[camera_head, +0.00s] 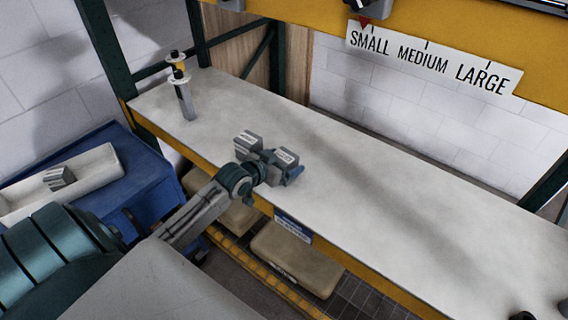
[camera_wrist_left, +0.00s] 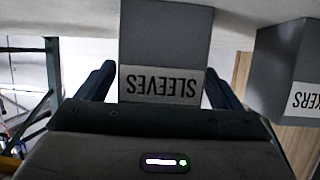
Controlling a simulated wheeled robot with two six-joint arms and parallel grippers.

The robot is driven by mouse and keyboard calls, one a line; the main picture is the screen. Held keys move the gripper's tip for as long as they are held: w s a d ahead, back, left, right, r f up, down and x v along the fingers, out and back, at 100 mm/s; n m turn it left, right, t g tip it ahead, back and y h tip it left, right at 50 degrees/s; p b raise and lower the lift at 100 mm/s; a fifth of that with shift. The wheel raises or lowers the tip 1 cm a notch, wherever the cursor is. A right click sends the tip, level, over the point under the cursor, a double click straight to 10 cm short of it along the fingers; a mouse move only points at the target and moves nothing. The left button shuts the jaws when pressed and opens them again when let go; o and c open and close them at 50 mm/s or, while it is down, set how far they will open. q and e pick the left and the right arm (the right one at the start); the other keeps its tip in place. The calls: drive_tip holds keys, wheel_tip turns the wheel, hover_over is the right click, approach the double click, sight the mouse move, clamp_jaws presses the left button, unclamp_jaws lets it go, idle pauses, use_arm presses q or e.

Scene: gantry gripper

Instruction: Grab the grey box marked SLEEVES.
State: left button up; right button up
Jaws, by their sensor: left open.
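The grey box marked SLEEVES (camera_head: 286,158) stands on the white bench top near its front edge. In the left wrist view the SLEEVES box (camera_wrist_left: 165,45) appears upside down, with its white label facing my gripper. My left gripper (camera_head: 278,167) is low at the bench edge, in front of the box. In the wrist view its open fingers (camera_wrist_left: 160,78) lie one on each side of the box. I cannot tell whether either finger touches it. My right gripper is not in view.
A second grey box (camera_head: 249,143) stands close on the left; its label, partly cut off, ends in KERS (camera_wrist_left: 303,97). A post with discs (camera_head: 184,98) stands at the far left. A white tray (camera_head: 100,170) holds another grey box.

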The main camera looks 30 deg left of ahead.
sight(283, 157)
use_arm(q)
drive_tip(key=shift+w+f, duration=0.1)
drive_tip(key=shift+w, duration=0.05)
drive_tip(key=c, duration=1.3)
drive_tip(key=shift+o, duration=0.2)
drive_tip(key=shift+r+b, duration=0.45)
drive_tip(key=shift+r, duration=0.3)
drive_tip(key=shift+s+r+b, duration=0.25)
drive_tip(key=shift+r+b, duration=0.25)
drive_tip(key=shift+r, duration=0.5)
drive_tip(key=s+d+r, duration=0.1)
drive_tip(key=s, duration=1.4)
drive_tip(key=shift+s+d+r, duration=0.2)
drive_tip(key=shift+d+r, duration=0.1)
drive_tip(key=shift+d, duration=0.05)
